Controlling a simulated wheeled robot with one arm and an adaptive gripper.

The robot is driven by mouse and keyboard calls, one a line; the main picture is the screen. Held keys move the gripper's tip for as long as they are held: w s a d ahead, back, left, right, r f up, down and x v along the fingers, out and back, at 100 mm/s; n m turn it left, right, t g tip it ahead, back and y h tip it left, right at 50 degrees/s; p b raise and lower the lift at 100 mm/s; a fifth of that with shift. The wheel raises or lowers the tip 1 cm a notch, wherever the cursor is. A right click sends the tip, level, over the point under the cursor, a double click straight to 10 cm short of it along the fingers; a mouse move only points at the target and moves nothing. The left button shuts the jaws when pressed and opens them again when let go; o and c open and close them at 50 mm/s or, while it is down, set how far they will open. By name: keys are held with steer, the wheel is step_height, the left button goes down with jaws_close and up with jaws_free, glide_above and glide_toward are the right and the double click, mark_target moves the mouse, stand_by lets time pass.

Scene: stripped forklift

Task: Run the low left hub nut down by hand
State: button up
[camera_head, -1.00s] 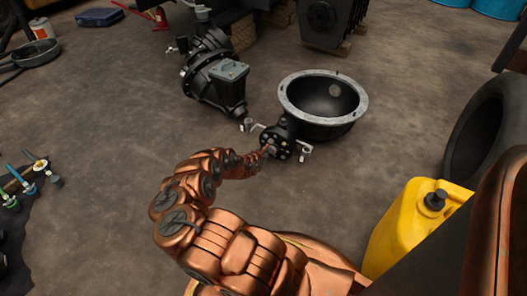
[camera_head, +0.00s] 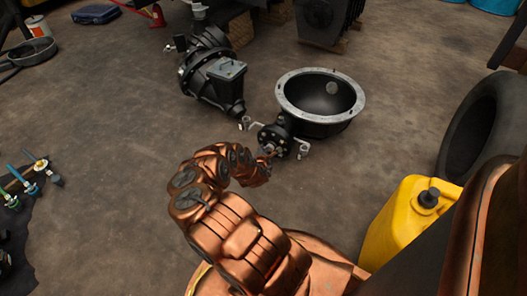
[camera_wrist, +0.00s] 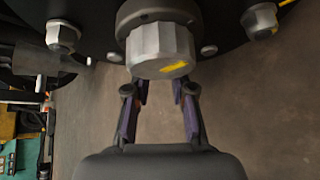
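The black round hub flange (camera_head: 276,139) stands below the open housing in the head view, with pale nuts on its face. In the wrist view it is the dark disc at the top. A large grey hex piece with a yellow mark (camera_wrist: 160,50) sits on a dark collar at its centre. A smaller hex nut (camera_wrist: 62,36) is at left and another (camera_wrist: 262,20) at right. I cannot tell which is the low left nut. My gripper (camera_wrist: 160,90) is open and empty, its two purple-padded fingers just below the large hex piece. In the head view my gripper (camera_head: 268,156) is close to the flange.
A black bowl-shaped housing with a grey rim (camera_head: 290,108) is behind the flange. A black gear unit (camera_head: 213,78) lies to its left. A yellow can (camera_head: 405,215) and a tyre (camera_head: 480,125) stand at right.

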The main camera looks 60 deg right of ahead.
steer(key=shift+o, duration=0.6)
steer(key=shift+w, duration=0.1)
steer(key=shift+w+n+g, duration=0.15)
steer(key=shift+n+g, duration=0.25)
steer(key=shift+f+n+g+b, duration=0.15)
steer(key=shift+n+g+b, duration=0.65)
steer(key=shift+b, duration=0.45)
steer(key=shift+g+y+b, duration=0.3)
steer(key=shift+b, duration=0.05)
steer(key=shift+r, duration=0.2)
steer(key=shift+s, duration=0.2)
jaws_close()
